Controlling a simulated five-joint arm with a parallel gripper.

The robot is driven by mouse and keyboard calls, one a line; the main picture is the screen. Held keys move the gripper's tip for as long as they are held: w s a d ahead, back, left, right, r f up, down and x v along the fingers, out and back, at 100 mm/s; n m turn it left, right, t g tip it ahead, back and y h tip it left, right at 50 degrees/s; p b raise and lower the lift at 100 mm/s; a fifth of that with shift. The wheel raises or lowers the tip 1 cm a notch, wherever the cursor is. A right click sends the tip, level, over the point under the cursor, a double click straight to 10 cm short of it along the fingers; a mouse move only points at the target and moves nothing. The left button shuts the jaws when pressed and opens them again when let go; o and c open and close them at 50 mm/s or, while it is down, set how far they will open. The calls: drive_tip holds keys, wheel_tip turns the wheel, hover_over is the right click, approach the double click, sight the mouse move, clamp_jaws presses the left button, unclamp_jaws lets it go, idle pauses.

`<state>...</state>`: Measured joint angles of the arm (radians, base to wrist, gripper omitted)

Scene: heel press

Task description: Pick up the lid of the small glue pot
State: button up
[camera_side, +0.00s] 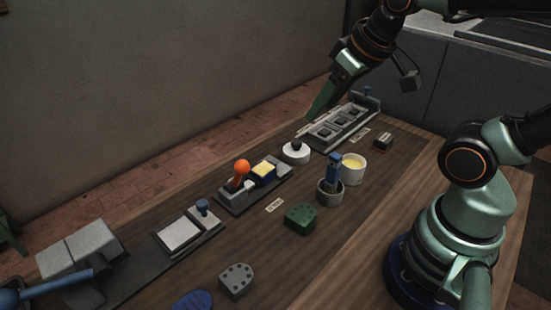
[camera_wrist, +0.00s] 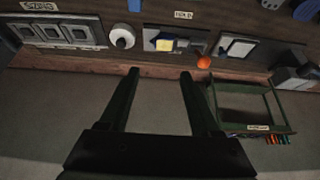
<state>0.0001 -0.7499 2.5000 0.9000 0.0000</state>
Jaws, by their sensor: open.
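A low white round pot with a dark knob on its lid (camera_side: 296,152) stands on the bench, left of an open white pot with yellow contents (camera_side: 353,168). I cannot tell the lid's edge from the pot's body. The lid also shows in the wrist view (camera_wrist: 122,38), above and left of my fingers. My gripper (camera_side: 320,110) is in the air above and behind the lid in the side view, apart from it. In the wrist view my gripper (camera_wrist: 159,73) has its two fingers wide apart with nothing between them.
A grey three-recess tray (camera_side: 340,129) lies behind the lid. A fixture with an orange ball lever (camera_side: 242,167) stands in front left. A pot with a blue-handled tool (camera_side: 331,185) and a green block (camera_side: 300,218) stand nearer. A green rack (camera_wrist: 246,105) shows right of my fingers.

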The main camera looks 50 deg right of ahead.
idle(0.4)
drive_tip(key=shift+o, duration=0.9)
